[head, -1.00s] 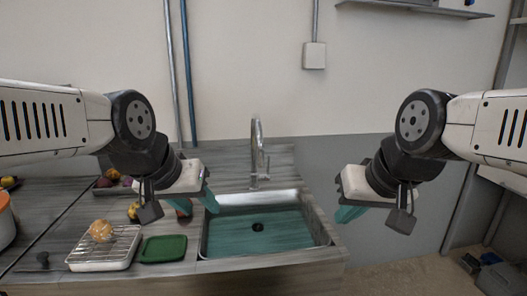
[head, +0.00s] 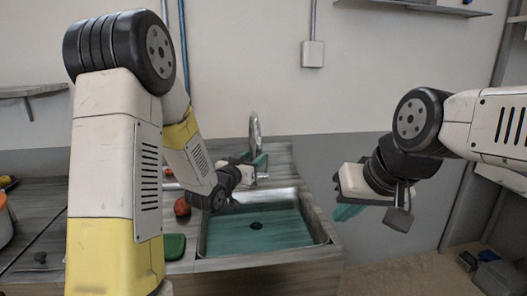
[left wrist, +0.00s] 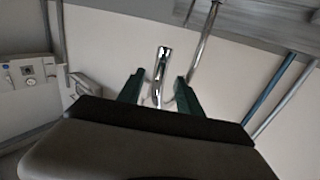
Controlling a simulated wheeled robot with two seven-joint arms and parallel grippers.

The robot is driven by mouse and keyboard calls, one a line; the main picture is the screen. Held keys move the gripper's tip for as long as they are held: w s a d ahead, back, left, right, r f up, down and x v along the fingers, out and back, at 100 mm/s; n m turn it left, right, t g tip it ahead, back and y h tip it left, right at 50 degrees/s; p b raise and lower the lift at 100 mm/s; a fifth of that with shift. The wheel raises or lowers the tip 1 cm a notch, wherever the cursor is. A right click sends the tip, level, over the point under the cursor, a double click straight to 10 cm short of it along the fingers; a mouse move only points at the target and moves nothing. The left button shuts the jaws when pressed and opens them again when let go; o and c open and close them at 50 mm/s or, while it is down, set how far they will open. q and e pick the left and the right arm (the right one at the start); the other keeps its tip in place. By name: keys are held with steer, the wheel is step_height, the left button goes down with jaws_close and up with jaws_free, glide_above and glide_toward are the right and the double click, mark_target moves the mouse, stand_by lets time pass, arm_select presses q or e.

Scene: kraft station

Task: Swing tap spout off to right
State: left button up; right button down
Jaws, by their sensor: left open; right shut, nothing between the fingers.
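The chrome tap (head: 254,127) stands at the back edge of the sink (head: 203,240), its curved spout rising above my left gripper. My left gripper (head: 260,163) is at the tap, with its green fingers beside the tap's body; the wrist hides much of the tap's lower part. In the left wrist view the spout (left wrist: 162,62) shows between the two open fingers (left wrist: 160,90), and I cannot tell whether they touch it. My right gripper (head: 347,212) is shut and empty, to the right of the sink.
A red fruit (head: 181,207) and part of a green board (head: 175,245) show left of the sink, close to my left arm. A pot (head: 5,222) stands at the far left. A wall box (head: 313,54) hangs behind.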

arm_select(q)
steer(key=x, duration=0.7)
steer(key=shift+w+d, duration=0.2)
steer(key=shift+w, duration=0.15)
jaws_close()
stand_by(1.1)
